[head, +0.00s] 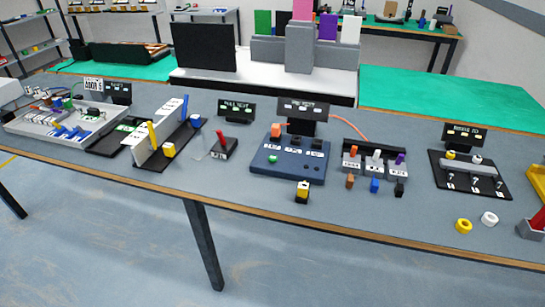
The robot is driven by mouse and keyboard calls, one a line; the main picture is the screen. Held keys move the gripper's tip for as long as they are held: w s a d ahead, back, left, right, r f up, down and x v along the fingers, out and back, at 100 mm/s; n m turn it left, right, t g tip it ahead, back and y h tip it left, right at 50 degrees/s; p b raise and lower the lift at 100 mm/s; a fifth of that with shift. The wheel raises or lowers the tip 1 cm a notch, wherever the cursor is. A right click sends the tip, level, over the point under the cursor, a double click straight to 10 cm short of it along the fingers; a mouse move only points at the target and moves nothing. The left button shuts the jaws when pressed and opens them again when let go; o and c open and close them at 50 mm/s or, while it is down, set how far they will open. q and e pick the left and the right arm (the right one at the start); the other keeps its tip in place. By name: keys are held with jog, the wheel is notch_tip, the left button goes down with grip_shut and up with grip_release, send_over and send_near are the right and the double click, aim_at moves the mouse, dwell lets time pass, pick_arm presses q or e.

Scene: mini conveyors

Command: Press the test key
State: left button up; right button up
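No key can be read as the test key at this size. A dark blue panel (262,165) stands mid-table, with a green round button (272,159) at its front left, an orange block (276,130) at its back left, and several dark parts with small white labels. A black sign (303,107) stands behind it; its lettering is hard to read. To its left, a small dark box with a red lever (221,139) stands in front of a sign (236,109) that seems to read "PULL TEST". Neither of my grippers shows in the head view.
A yellow-and-black block (302,192) stands before the panel. Grey units with coloured blocks (375,163) stand to its right, then a black board (470,177). Yellow (463,226) and white (489,218) rings lie front right.

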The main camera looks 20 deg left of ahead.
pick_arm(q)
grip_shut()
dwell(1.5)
